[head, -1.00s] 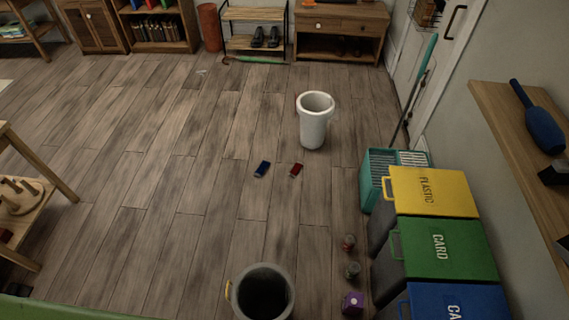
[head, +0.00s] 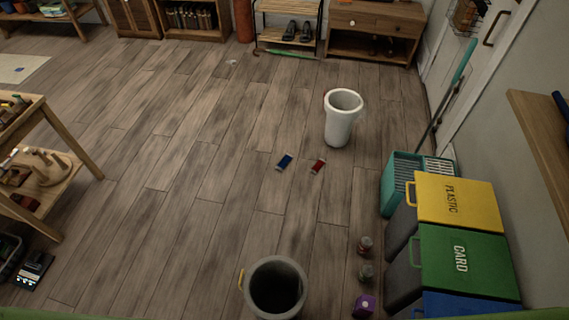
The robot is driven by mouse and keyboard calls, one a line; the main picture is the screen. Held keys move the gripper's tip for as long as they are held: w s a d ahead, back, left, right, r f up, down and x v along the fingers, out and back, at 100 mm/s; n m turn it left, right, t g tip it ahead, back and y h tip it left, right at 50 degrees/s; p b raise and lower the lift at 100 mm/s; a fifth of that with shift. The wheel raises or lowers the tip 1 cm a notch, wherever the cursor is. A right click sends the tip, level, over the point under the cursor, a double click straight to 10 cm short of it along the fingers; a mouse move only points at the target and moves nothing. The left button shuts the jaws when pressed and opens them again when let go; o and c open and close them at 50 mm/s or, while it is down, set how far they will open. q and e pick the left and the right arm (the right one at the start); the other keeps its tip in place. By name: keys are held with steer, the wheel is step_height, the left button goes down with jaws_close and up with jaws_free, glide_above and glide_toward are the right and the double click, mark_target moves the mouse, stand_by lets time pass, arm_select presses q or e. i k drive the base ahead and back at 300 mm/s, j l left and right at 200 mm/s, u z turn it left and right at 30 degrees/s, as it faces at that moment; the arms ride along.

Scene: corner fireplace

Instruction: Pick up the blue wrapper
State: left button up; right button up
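The blue wrapper (head: 285,161) lies flat on the wooden floor near the middle of the head view. It is a small dark-blue piece with a pale end. A similar red wrapper (head: 318,167) lies just to its right, apart from it. Neither of my grippers shows in the head view, so nothing is seen near the blue wrapper.
A white bin (head: 341,124) stands behind the wrappers to the right, and a dark open bin (head: 274,288) stands in front. Yellow (head: 478,200) and green (head: 490,258) lidded bins line the right. Cans (head: 365,245) and a purple box (head: 364,306) sit beside them. Floor left of the wrappers is clear.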

mark_target(280, 166)
steer(key=k+j, duration=0.1)
steer(key=j, duration=0.55)
steer(key=k+j, duration=0.1)
steer(key=j, duration=0.55)
steer(key=k+j, duration=0.1)
steer(key=j, duration=0.55)
steer(key=i+j+u, duration=0.1)
steer(key=i+j, duration=1.05)
steer(key=i+l+u, duration=0.1)
steer(key=i+l, duration=1.4)
steer(key=i, duration=0.1)
